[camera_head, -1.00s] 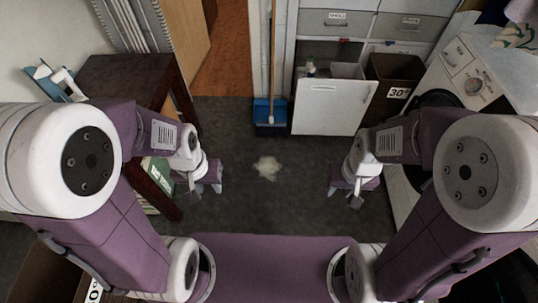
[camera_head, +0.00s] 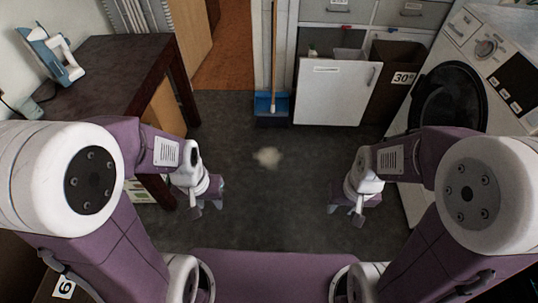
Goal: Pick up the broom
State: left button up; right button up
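The broom (camera_head: 274,55) stands upright at the back, against the narrow wall strip beside the white cabinet. It has a long wooden handle, and a blue dustpan (camera_head: 264,105) is at its foot. The broom's bristles cannot be made out clearly. My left gripper (camera_head: 207,205) hangs over the dark floor at the left, well in front of the broom. My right gripper (camera_head: 348,210) hangs at the right, also far from the broom. Both appear empty, but their finger opening is hard to make out.
A pale dust pile (camera_head: 268,157) lies on the floor between my arms and the broom. A dark table (camera_head: 110,75) with an iron (camera_head: 55,55) stands left.

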aim_at(277, 120)
jog(key=i+l, duration=0.2)
jog(key=i, duration=0.3)
jog(key=i+l, duration=0.25)
jog(key=i, duration=0.3)
jog(key=i+l+z, duration=0.1)
jog(key=i, duration=0.4)
jog(key=i+l, duration=0.3)
jog(key=i, duration=0.25)
jog(key=i+l+z, duration=0.1)
jog(key=i, duration=0.4)
jog(key=i+l, duration=0.2)
jog(key=i, duration=0.35)
